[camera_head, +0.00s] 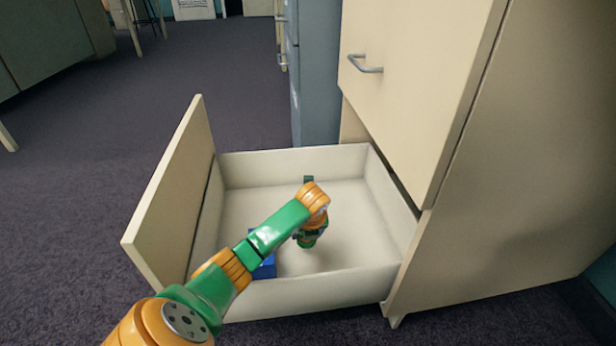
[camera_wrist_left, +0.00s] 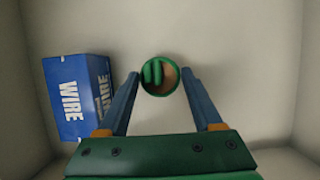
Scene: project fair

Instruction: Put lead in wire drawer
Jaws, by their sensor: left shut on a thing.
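The open wire drawer (camera_head: 340,290) is pulled out low from the beige cabinet. My left arm reaches down into it. In the left wrist view, my left gripper (camera_wrist_left: 161,76) is shut on a small round green thing, which I take to be the lead (camera_wrist_left: 147,88). It has a green rim, green lumps and a tan part inside. It sits between the fingertips above the drawer's pale floor; I cannot tell whether it touches the floor. In the head view my arm largely hides the fingers. My right gripper is not in view.
A blue box marked WIRE (camera_wrist_left: 72,100) lies in the drawer beside the left gripper; it shows partly behind my arm in the head view (camera_head: 265,269). The closed upper drawer (camera_head: 410,90) overhangs the back right. The rest of the drawer floor is bare.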

